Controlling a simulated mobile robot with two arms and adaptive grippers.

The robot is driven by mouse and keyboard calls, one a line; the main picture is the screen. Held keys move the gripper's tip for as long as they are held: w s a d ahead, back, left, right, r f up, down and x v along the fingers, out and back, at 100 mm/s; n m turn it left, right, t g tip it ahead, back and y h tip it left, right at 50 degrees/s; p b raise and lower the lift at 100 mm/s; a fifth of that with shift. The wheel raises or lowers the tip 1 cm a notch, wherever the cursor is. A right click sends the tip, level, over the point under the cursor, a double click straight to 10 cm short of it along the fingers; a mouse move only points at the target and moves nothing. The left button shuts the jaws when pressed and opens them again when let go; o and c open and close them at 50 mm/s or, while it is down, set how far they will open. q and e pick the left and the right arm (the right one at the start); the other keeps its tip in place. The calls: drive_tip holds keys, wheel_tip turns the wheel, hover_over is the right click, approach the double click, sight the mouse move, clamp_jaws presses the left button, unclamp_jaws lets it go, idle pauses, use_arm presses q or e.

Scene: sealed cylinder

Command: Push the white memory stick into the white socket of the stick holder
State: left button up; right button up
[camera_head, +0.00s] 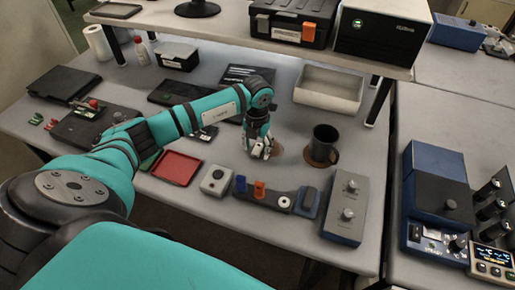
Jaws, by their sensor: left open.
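The stick holder (270,199) is a dark bar near the front edge of the table. A blue stick (241,184) and an orange stick (259,189) stand upright in its left part. A white round socket (284,203) shows farther right on it. My left gripper (261,151) points down at the table behind the holder, with its fingers open. Something small and pale shows at the fingertips; I cannot tell whether it is the white memory stick or part of the fingers. My right gripper is out of view.
A black mug (323,146) stands right of my gripper. A red tray (177,167) and a small grey box (215,180) lie left of the holder. A grey box with knobs (344,208) stands at its right. A white bin (328,88) stands behind.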

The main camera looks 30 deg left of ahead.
sight(257, 149)
use_arm(q)
drive_tip(key=c, duration=0.9)
drive_tip(key=shift+r+b, duration=0.3)
drive_tip(key=shift+r, duration=0.3)
wheel_tip(257, 149, up, 8)
drive_tip(key=shift+f+b, duration=0.15)
drive_tip(key=shift+b, duration=0.95)
drive_tip(key=shift+r, duration=0.65)
